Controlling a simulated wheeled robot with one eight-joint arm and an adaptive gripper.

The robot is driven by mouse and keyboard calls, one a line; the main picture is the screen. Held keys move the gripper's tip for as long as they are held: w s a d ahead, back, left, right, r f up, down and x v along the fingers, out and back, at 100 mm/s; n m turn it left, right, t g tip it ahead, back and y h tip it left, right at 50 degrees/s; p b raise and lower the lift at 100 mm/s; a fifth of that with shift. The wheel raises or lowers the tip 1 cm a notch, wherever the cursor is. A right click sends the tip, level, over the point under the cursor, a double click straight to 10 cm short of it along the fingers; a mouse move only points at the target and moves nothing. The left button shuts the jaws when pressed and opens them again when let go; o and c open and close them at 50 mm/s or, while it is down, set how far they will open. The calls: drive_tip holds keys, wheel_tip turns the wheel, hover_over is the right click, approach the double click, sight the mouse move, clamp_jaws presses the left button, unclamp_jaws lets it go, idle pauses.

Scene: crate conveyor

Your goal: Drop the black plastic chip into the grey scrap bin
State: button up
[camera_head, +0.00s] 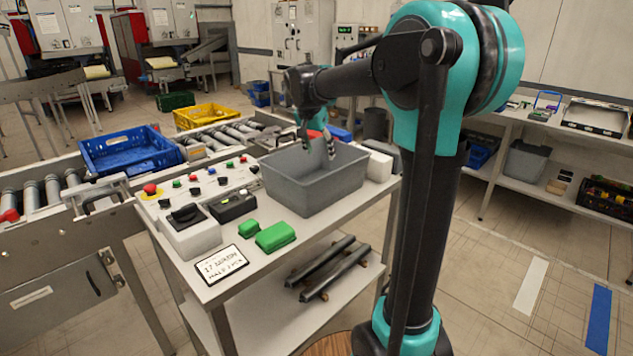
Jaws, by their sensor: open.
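A grey open bin (310,192) stands on the white table (290,232), near its far right part. My gripper (318,146) points down over the bin, its fingertips around the level of the far rim. The fingers are apart and I see nothing between them. The bin's floor is hidden by its near wall. I cannot make out a black plastic chip anywhere in view.
A control panel (205,185) with several buttons lies left of the bin. A black box (233,206), green blocks (275,236) and a sign (221,264) are nearer. A blue crate (128,153) sits on the roller conveyor. Another grey bin (525,160) is on the right shelf.

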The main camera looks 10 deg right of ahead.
drive_tip(key=v, duration=1.2)
